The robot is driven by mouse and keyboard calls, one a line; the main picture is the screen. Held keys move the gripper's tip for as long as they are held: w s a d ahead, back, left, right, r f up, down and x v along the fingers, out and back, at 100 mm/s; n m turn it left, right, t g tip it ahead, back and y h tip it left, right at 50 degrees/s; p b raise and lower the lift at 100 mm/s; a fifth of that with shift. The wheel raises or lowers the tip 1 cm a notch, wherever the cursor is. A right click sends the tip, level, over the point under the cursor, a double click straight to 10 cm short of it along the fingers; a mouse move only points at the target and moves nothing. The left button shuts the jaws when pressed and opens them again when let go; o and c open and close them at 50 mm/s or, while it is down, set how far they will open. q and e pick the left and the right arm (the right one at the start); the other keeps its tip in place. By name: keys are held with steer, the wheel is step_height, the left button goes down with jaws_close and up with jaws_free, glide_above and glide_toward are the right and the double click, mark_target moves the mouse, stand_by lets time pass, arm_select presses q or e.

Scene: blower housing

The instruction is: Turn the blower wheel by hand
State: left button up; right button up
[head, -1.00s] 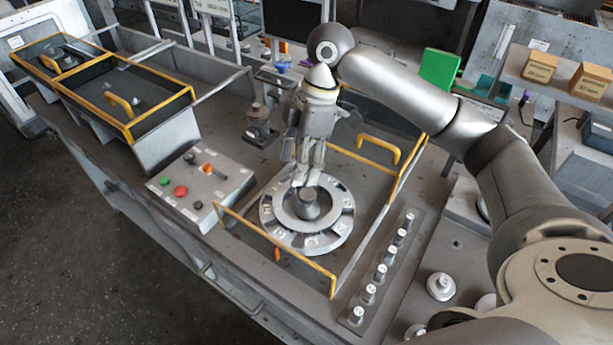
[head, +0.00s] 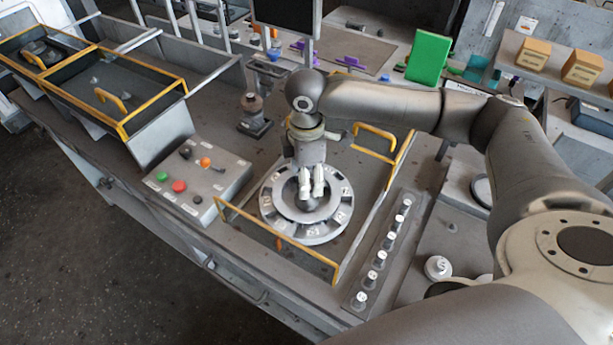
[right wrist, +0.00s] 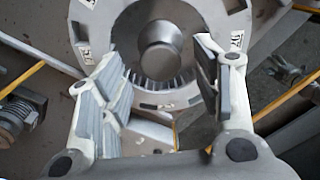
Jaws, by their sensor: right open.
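The blower wheel (head: 281,207) is a round grey ring with pale labels, lying in a housing bay on the bench. Its round hub (head: 308,204) stands in the middle. In the right wrist view the wheel (right wrist: 93,30), its hub (right wrist: 160,48) and the slotted inner wall show. My right gripper (head: 311,192) points down over the hub, with its fingers spread. In the right wrist view the gripper (right wrist: 165,72) is open and empty, and the hub shows beyond the gap between its fingers. I cannot tell whether a finger touches the wheel. My left gripper is out of view.
Yellow-edged guards (head: 275,240) and a yellow handle (head: 374,133) border the bay. A control box (head: 195,183) with coloured buttons stands to the left. A row of knobs (head: 380,258) runs along the right. A small fixture (head: 254,117) stands behind.

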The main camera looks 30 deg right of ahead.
steer(key=shift+f, duration=0.85)
steer(key=shift+c, duration=0.5)
jaws_close()
